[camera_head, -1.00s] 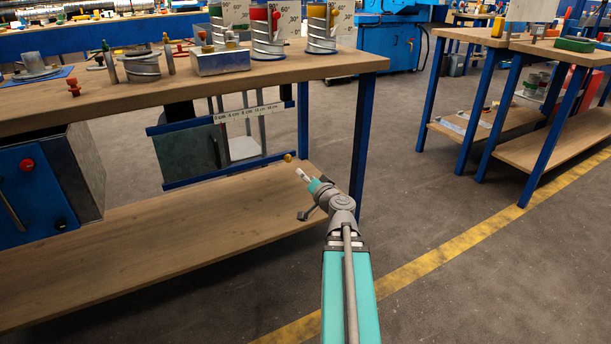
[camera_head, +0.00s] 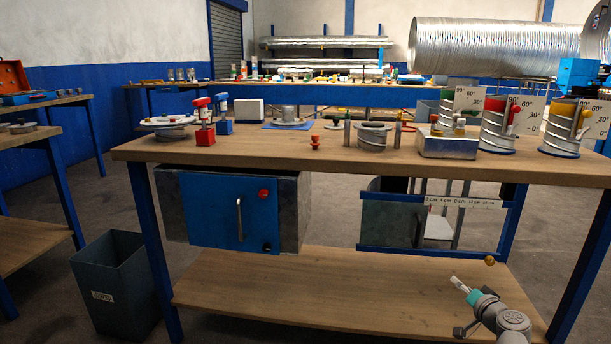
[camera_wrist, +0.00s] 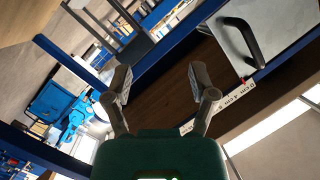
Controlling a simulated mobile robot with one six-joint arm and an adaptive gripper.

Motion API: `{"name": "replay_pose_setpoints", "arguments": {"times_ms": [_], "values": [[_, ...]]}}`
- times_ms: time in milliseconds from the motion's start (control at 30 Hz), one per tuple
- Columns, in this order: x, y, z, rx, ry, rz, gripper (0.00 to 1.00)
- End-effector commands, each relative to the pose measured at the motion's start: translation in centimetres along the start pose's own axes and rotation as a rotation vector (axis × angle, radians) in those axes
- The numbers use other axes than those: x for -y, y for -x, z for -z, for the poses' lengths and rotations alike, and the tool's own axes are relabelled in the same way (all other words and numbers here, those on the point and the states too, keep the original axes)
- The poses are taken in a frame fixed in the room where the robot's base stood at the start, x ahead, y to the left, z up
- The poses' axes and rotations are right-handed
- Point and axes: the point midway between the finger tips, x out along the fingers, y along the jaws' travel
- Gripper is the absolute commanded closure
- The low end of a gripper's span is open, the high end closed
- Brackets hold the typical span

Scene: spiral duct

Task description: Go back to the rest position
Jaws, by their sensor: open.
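My gripper (camera_wrist: 165,100) is open and empty in the wrist view, its two grey fingers spread apart with nothing between them. In the head view my gripper (camera_head: 457,283) is small, at the lower right. It appears in front of the workbench (camera_head: 340,170), below the tabletop and near the right end of the lower shelf (camera_head: 330,290). In the wrist view a grey panel with a dark handle (camera_wrist: 250,42) and a ruler strip (camera_wrist: 220,105) are beyond the fingers.
A blue-fronted box (camera_head: 222,215) hangs under the bench. Three spiral ducts with angle plates, including one (camera_head: 497,138), stand at the tabletop's right. Red and blue tools (camera_head: 204,138) stand left. A grey bin (camera_head: 112,285) stands on the floor. The lower shelf is mostly bare.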

Motion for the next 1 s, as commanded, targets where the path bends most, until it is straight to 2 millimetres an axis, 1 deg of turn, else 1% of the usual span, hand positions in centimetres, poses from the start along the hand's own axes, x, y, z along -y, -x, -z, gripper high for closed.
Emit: {"name": "replay_pose_setpoints", "arguments": {"times_ms": [33, 100, 300, 433, 567, 700, 800, 1000], "values": [[1.7, -0.7, -1.1, 0.059, 0.015, 0.016, 0.27], [3.5, -1.4, -3.1, 0.143, 0.035, 0.032, 0.27], [7.8, -2.5, -8.7, 0.382, 0.095, 0.05, 0.27], [10.2, -2.6, -12.1, 0.535, 0.135, 0.042, 0.27], [12.2, -2.1, -15.3, 0.684, 0.179, 0.017, 0.27], [14.0, -1.1, -18.3, 0.835, 0.229, -0.03, 0.27], [15.1, -0.2, -20.2, 0.937, 0.269, -0.075, 0.27], [16.8, 2.0, -23.0, 1.116, 0.355, -0.196, 0.27]]}}
